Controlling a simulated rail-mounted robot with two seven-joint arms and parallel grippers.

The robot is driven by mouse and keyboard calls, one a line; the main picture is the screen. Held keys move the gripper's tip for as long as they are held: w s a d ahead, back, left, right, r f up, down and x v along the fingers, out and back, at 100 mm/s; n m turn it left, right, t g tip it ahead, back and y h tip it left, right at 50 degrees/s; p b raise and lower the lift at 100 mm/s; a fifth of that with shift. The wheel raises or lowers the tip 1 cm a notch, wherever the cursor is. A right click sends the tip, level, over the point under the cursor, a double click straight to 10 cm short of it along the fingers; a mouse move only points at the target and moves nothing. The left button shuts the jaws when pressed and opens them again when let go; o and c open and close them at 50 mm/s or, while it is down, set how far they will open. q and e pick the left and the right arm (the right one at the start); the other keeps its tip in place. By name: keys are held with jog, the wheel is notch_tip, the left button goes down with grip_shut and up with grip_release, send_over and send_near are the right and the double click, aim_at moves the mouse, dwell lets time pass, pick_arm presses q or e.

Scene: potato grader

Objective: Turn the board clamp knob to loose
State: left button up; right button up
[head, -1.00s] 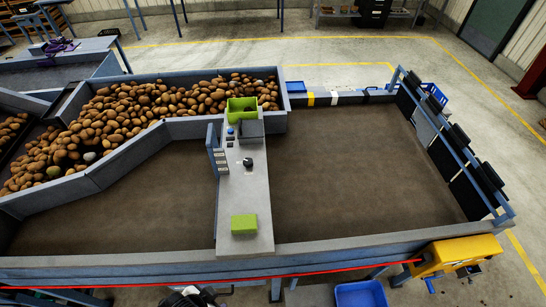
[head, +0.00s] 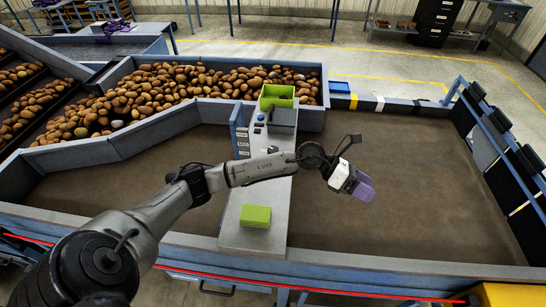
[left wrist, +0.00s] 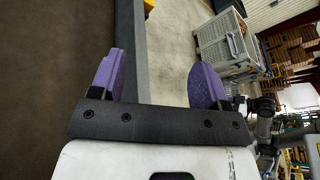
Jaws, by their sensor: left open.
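The grey board (head: 240,237) runs front to back across the middle of the grader. The black clamp knob (head: 273,149) is mostly hidden behind my left forearm in the head view; only a small dark bit shows above the arm. My left gripper (head: 362,187) has purple fingers and hangs over the brown belt, to the right of the board and apart from it. In the left wrist view the left gripper (left wrist: 157,82) is open with nothing between its fingers, and the knob is not seen. My right gripper is not in view.
A green block (head: 255,216) lies on the board's near end, and a green open box (head: 277,97) stands at its far end. A blue button (head: 260,117) is by the box. Potatoes (head: 190,80) fill the trough behind. The brown belt (head: 400,160) is clear on the right.

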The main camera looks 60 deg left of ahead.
pick_arm(q)
jog(key=w+a+f+m+g+y+b, duration=0.1)
jog(key=a+f+y, duration=0.15)
jog(key=a, duration=0.35)
jog(key=a+f+m+g+y+b, duration=0.1)
jog(key=a+m+g+y, duration=0.15)
jog(key=a, duration=0.25)
jog(key=n+g+y+b, duration=0.2)
jog(key=g+y+b, duration=0.25)
jog(key=y, duration=0.35)
send_near(273, 149)
notch_tip(273, 149, down, 9)
jog(key=shift+f+p, duration=0.25)
jog(key=shift+p, duration=0.45)
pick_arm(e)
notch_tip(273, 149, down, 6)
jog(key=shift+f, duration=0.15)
pick_arm(q)
jog(key=shift+c, duration=0.4)
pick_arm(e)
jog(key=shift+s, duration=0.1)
pick_arm(q)
jog(key=c, duration=0.8)
jog(key=shift+c, duration=0.2)
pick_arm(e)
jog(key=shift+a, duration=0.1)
